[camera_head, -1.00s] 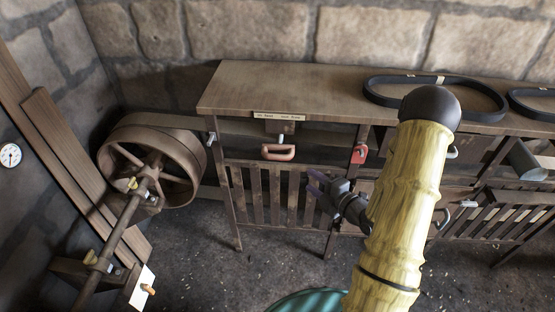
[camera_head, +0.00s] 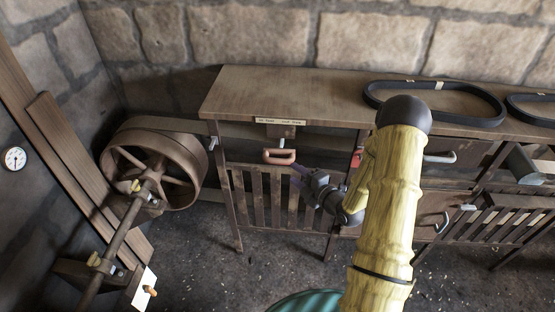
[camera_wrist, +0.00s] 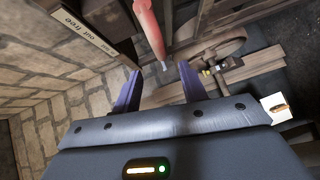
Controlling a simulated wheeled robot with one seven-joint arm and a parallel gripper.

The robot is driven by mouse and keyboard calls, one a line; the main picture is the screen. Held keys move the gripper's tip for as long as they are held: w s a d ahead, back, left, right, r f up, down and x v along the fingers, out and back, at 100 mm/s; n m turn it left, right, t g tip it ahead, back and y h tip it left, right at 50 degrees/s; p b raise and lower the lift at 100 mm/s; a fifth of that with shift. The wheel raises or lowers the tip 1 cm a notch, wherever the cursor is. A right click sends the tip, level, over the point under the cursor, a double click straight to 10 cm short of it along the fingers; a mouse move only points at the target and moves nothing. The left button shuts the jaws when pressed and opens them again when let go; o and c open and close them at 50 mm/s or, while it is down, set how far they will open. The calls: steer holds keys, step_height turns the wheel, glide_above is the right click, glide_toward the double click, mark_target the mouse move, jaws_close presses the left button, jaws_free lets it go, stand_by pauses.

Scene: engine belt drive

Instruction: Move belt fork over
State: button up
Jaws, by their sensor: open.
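The belt fork's handle (camera_head: 280,156) is an orange-red grip on a grey stem. It hangs below a labelled strip (camera_head: 280,122) at the front edge of the wooden bench. My gripper (camera_head: 298,174) is open and empty, just below and right of the handle. In the wrist view the red grip (camera_wrist: 149,28) lies ahead of the two purple fingers (camera_wrist: 158,72), above the gap between them and apart from both. The label (camera_wrist: 82,32) shows there at the upper left. The fork itself cannot be made out.
A belt pulley wheel (camera_head: 155,168) with a shaft stands at the left. Black belts (camera_head: 435,101) lie on the bench top (camera_head: 330,92). A slatted guard (camera_head: 258,195) is under the handle.

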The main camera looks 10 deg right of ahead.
mark_target(281, 164)
steer(key=p+x, duration=0.2)
steer(key=x, duration=0.7)
steer(key=shift+w, duration=0.35)
steer(key=shift+w+f, duration=0.1)
steer(key=shift+w, duration=0.1)
steer(key=shift+s, duration=0.1)
steer(key=shift+a, duration=0.15)
jaws_close()
